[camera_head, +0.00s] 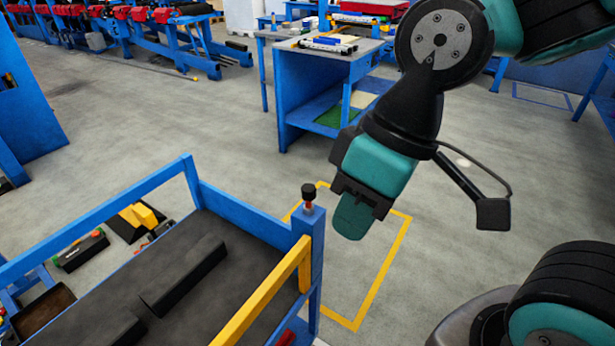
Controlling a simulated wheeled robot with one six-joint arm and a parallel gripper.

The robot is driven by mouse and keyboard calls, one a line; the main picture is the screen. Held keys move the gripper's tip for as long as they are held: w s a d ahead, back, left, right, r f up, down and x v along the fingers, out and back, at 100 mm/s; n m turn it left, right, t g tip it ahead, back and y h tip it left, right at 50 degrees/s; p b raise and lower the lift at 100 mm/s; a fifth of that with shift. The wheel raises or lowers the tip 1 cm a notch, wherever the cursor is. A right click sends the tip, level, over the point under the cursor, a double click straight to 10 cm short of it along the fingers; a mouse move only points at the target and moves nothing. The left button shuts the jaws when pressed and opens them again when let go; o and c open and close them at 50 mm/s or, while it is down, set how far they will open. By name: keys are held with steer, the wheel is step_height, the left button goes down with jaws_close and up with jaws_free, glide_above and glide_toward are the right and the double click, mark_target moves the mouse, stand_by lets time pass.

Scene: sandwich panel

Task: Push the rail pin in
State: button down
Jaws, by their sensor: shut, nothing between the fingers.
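The rail pin (309,196) has a black knob on a short reddish shaft. It stands upright on top of the blue corner post (311,232) of the cart, with part of the shaft showing below the knob. A yellow rail (262,298) meets this post from the lower left. My gripper (352,218) is shut and empty, pointing down. It is to the right of the pin in the picture and apart from it, with a gap between them. How far it is from the pin in depth I cannot tell.
The blue cart's dark deck (190,262) holds black bars. A yellow-marked floor rectangle (389,266) lies beyond the post. A blue workbench (312,85) stands farther back. Open grey floor (150,120) lies between the cart and the machinery behind.

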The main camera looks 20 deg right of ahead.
steer(key=w+d+r+n+h+p, duration=0.1)
steer(key=w+n+p, duration=0.1)
steer(key=w+n, duration=0.3)
steer(key=w+d+r+n+h+p, duration=0.1)
steer(key=w+n, duration=0.2)
steer(key=w, duration=0.4)
steer(key=n+h+p, duration=0.2)
steer(key=n+p, duration=0.1)
steer(key=n, duration=0.7)
glide_above(310, 188)
step_height(310, 188, down, 2)
steer(key=shift+s+d+f, duration=0.15)
steer(key=shift+s+f, duration=0.05)
steer(key=shift+s, duration=0.1)
steer(key=f, duration=0.4)
steer(key=f+p, duration=0.1)
steer(key=f, duration=0.4)
steer(key=f+p, duration=0.1)
steer(key=f, duration=0.4)
steer(key=shift+w, duration=0.25)
steer(key=shift+a, duration=0.2)
